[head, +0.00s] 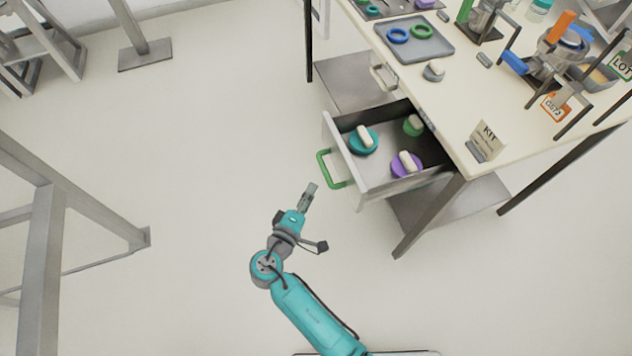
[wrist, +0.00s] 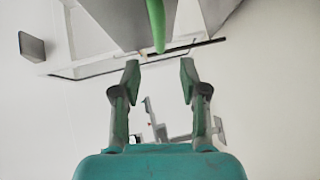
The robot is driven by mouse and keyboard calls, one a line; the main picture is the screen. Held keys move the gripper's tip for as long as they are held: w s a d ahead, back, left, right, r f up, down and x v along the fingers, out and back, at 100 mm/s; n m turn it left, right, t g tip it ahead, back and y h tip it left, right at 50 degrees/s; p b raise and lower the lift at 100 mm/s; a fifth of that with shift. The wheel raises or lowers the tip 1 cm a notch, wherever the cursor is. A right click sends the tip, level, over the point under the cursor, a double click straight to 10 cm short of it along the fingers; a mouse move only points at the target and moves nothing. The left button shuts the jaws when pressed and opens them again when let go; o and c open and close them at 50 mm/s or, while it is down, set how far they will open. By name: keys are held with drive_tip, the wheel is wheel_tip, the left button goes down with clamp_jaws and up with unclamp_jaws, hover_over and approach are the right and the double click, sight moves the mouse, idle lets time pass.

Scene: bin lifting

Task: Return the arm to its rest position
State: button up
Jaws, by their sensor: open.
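My gripper (head: 309,193) is at the end of my teal arm, over the floor just to the left of the open drawer. In the wrist view my gripper (wrist: 159,80) has its two fingers apart with nothing between them. The drawer (head: 358,187) is pulled out from under the workbench. Its green handle (head: 324,168) stands close to my gripper, and I see a gap between them. In the wrist view the green handle (wrist: 156,22) shows beyond the fingertips. My arm is bent at the wrist and reaches up from the bottom of the picture.
The drawer holds a teal-based part (head: 362,140), a purple-based part (head: 406,164) and a green-based part (head: 413,125). The workbench (head: 462,101) carries a grey tray (head: 409,53) and a KIT card (head: 487,140). A grey metal frame (head: 47,240) stands at left. The floor between is clear.

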drive_tip(key=shift+v, duration=0.85)
drive_tip(key=s+d+f+g+y, duration=0.3)
drive_tip(key=s+d+f+y, duration=0.2)
drive_tip(key=s+d+f, duration=0.75)
drive_tip(key=s+d+r+m+y, duration=0.2)
drive_tip(key=s+d+r, duration=0.15)
drive_tip(key=s, duration=0.35)
drive_tip(key=s+d+r+m+t, duration=0.1)
drive_tip(key=s+r+m, duration=0.3)
drive_tip(key=s+r, duration=0.4)
drive_tip(key=s+d+r+m+t, duration=0.2)
drive_tip(key=s+d+r+m, duration=0.2)
drive_tip(key=s+r, duration=0.4)
wheel_tip(320, 180, up, 6)
drive_tip(key=shift+s+m, duration=0.3)
drive_tip(key=shift+m, duration=0.4)
idle(1.6)
